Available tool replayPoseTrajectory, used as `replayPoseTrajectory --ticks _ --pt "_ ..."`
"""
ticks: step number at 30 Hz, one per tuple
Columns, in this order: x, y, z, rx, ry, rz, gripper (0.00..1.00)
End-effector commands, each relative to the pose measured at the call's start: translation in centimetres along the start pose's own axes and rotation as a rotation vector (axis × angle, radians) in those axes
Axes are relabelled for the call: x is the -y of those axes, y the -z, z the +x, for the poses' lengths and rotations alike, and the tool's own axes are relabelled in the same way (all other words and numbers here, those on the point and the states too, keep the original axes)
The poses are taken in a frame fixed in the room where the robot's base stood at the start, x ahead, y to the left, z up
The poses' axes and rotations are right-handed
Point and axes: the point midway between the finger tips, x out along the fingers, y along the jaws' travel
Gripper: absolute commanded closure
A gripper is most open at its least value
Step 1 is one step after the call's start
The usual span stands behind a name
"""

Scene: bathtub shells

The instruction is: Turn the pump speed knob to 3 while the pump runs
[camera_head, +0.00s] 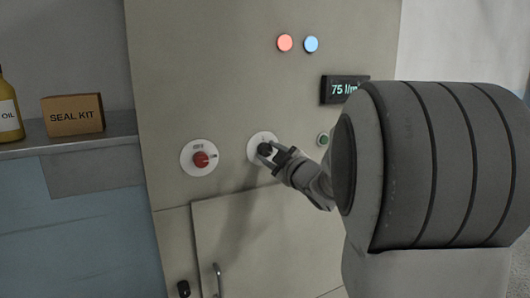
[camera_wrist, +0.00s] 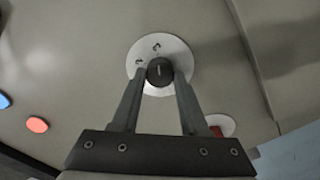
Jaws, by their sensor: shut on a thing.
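The black speed knob (camera_head: 264,149) sits on a round white dial plate (camera_head: 256,138) on the beige panel. It also shows in the wrist view as a dark round knob (camera_wrist: 160,71) on the white plate (camera_wrist: 171,46). My gripper (camera_head: 271,153) is shut on this knob, one finger on each side, as the wrist view also shows (camera_wrist: 160,78). Marks on the plate are too small to read surely, and I cannot tell the knob's setting. A dark display (camera_head: 343,89) reads "75 l/m", its right end hidden by my arm.
A red knob (camera_head: 200,160) on a white plate is left of the speed knob. A green button (camera_head: 322,139) is close to my arm. Red (camera_head: 285,43) and blue (camera_head: 311,44) round lamps are above. A seal kit box (camera_head: 74,115) and oil bottle (camera_head: 8,112) stand on the left shelf.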

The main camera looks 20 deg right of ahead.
Motion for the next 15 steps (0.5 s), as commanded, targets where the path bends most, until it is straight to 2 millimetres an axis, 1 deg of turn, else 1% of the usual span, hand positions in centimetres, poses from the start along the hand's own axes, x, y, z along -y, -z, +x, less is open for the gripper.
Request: replayPoseTrajectory --ticks 14,15 --pt "-0.10 0.11 0.03 -0.003 -0.002 0.014 1.00" --pt "-0.10 0.11 0.03 -0.003 -0.002 0.014 0.53"
